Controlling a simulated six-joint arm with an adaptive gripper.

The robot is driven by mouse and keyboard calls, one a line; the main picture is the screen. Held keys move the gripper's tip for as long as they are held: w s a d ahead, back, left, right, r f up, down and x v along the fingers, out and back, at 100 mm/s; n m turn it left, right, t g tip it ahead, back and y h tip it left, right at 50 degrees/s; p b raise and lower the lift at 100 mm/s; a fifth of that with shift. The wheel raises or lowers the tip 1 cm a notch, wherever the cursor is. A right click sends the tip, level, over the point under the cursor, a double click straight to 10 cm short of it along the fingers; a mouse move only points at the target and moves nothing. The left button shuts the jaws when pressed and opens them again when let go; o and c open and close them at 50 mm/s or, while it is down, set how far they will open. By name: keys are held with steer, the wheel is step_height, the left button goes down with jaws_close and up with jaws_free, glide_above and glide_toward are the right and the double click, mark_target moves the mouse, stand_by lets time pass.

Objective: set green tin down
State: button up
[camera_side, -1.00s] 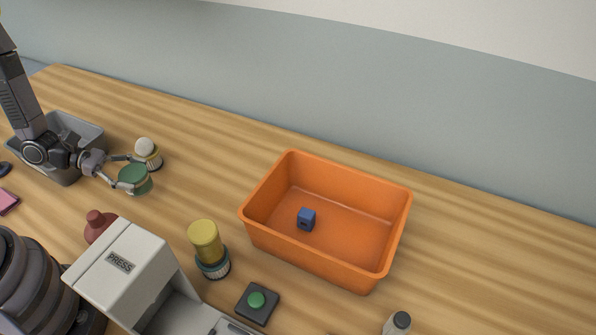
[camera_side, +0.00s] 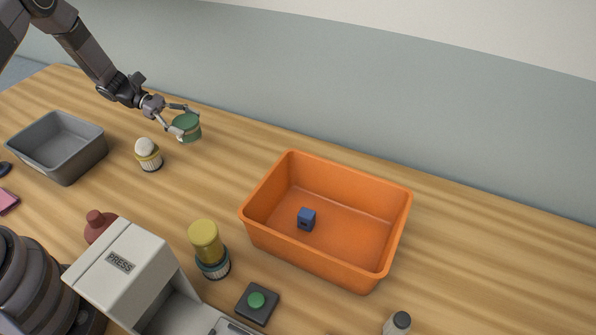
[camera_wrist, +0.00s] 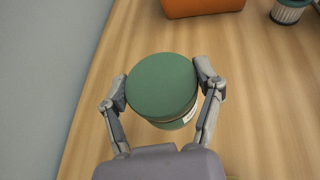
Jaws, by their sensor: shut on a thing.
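The green tin (camera_side: 187,128) is a short round can, seen at the back left of the table in the side view. My gripper (camera_side: 184,125) is shut on it, with one finger on each side. In the wrist view the green lid (camera_wrist: 162,86) fills the space between the fingers of my gripper (camera_wrist: 162,90), and a bit of pale label shows on its lower right side. The tin is upright or nearly so. I cannot tell whether its bottom touches the table.
An orange bin (camera_side: 262,224) holding a blue cube (camera_side: 306,219) stands right of centre. A holder with a white ball (camera_side: 148,153) stands just front-left of the tin, and a grey bin (camera_side: 57,149) further left. Bare wood lies between tin and orange bin.

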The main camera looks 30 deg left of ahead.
steer(key=w+f, duration=0.1)
steer(key=f, duration=0.1)
steer(key=w+f, duration=0.2)
steer(key=shift+w+a, duration=0.1)
steer(key=shift+w+f, duration=0.2)
steer(key=shift+f, duration=0.8)
steer(key=shift+w+f, duration=0.15)
steer(key=shift+f, duration=0.85)
steer(key=shift+f, duration=0.1)
steer(key=o, duration=1.2)
